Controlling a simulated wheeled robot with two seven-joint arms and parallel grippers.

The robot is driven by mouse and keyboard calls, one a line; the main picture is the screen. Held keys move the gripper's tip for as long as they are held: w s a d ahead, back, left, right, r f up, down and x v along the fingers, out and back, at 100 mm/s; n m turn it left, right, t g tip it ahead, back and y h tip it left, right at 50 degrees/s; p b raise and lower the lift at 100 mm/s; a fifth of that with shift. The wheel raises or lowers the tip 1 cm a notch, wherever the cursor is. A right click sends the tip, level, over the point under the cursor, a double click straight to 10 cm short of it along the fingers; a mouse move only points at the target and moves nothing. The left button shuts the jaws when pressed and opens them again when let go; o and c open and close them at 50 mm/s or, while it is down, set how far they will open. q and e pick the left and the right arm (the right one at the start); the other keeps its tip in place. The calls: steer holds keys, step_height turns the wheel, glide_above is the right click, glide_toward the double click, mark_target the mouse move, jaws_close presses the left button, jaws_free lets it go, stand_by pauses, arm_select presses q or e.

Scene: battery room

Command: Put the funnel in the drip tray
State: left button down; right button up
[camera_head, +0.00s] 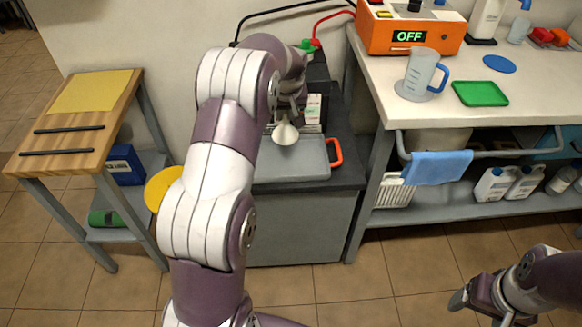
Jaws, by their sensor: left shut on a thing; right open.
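The cream funnel (285,133) is in my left gripper (288,112), over the back part of a grey tray (311,164) with an orange handle, which looks like the drip tray. The tray lies on the low dark cabinet. I cannot tell whether the funnel touches the tray. My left gripper is shut on the funnel; my own arm partly hides the gripper and the tray's left side. My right gripper (461,299) is open and empty, low at the lower right over the floor.
A battery with a green cap (306,46) and a red cable stands behind the tray. On the right bench are an orange charger reading OFF (414,30), a clear jug (420,72), a green tray (480,93) and a blue lid (499,64). A wooden-topped stand (60,130) is at left.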

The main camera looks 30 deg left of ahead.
mark_target(285, 138)
arm_select(q)
steer(key=shift+a+f, duration=0.15)
steer(key=shift+f, duration=0.3)
step_height(285, 138, down, 9)
steer(key=shift+r+b, duration=0.2)
steer(key=shift+b, duration=0.7)
steer(key=c, duration=1)
jaws_free()
steer(key=shift+c, duration=0.2)
steer(key=shift+r, duration=0.15)
steer(key=p+v, duration=0.2)
steer(key=v, duration=0.9)
steer(key=s+d+f+m+g+h, duration=0.1)
steer(key=s+d+m, duration=0.1)
steer(key=s+d, duration=0.45)
steer(key=s+d+f+m+g+h, duration=0.1)
steer(key=s+d+f+m, duration=0.15)
steer(key=s, duration=0.75)
steer(key=s+d+m+h, duration=0.1)
steer(key=s+d+m, duration=0.2)
steer(key=s+d, duration=0.4)
step_height(285, 138, up, 20)
steer(key=a+p, duration=0.1)
steer(key=p, duration=1.9)
steer(key=shift+s, duration=0.3)
